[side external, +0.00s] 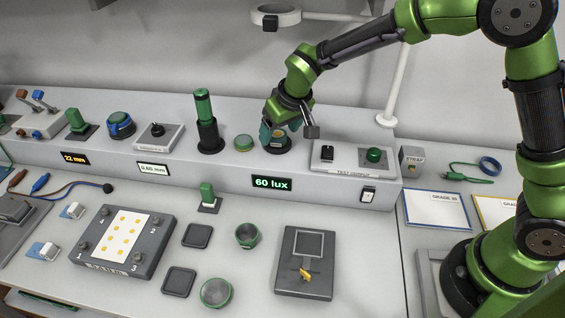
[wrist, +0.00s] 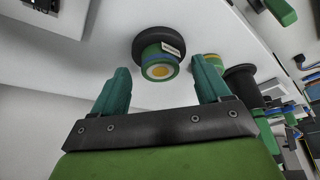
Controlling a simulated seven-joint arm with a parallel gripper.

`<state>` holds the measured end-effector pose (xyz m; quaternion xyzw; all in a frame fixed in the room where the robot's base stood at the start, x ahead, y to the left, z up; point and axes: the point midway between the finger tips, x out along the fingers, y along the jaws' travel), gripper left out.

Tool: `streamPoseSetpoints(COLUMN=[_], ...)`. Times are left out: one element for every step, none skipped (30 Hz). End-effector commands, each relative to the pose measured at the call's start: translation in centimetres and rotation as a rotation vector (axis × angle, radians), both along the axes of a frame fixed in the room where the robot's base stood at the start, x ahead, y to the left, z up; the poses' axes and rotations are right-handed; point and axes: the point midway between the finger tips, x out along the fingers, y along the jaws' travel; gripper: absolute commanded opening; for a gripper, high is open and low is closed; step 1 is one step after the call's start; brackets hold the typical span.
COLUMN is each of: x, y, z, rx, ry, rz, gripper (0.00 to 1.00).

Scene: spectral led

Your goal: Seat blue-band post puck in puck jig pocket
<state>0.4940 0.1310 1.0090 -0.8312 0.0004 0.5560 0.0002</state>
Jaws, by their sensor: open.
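A green puck-like disc (side external: 243,142) and a black holder with a green tube (side external: 209,139) stand left of my gripper. A grey test box (side external: 345,160) is close on its right. Green round cups (side external: 215,293) and dark square pads (side external: 197,236) lie left of the jig.

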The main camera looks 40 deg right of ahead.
Motion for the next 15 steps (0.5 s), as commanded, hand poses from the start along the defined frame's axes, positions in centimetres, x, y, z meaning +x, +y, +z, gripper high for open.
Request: streamPoseSetpoints(x=[0.27, 0.37, 0.48, 0.54, 0.59, 0.62, 0.62, 0.62, 0.61, 0.60, 0.60, 0.60, 0.60, 0.60, 0.60], y=[0.01, 0.01, 0.01, 0.01, 0.02, 0.02, 0.02, 0.02, 0.02, 0.02, 0.02, 0.02, 0.02, 0.02, 0.02], z=[-0.60, -0.86, -1.10, -1.20, -1.26, -1.28, -1.28, -1.26, -1.25, -1.25, -1.24, -1.24, -1.24, -1.24, -1.24], rx=[0.000, 0.000, 0.000, 0.000, 0.001, 0.001, 0.001, 0.001, 0.001, 0.001, 0.001, 0.001, 0.001, 0.001, 0.001], ry=[0.000, 0.001, 0.000, -0.001, -0.002, -0.003, -0.003, -0.003, -0.003, -0.003, -0.003, -0.003, -0.003, -0.003, -0.003], rz=[0.000, 0.000, 0.000, 0.001, 0.001, 0.001, 0.001, 0.001, 0.001, 0.001, 0.001, 0.001, 0.001, 0.001, 0.001], gripper=[0.76, 0.76, 0.76, 0.76, 0.76, 0.76, 0.76, 0.76, 0.76, 0.76, 0.76, 0.70, 0.65, 0.61, 0.55])
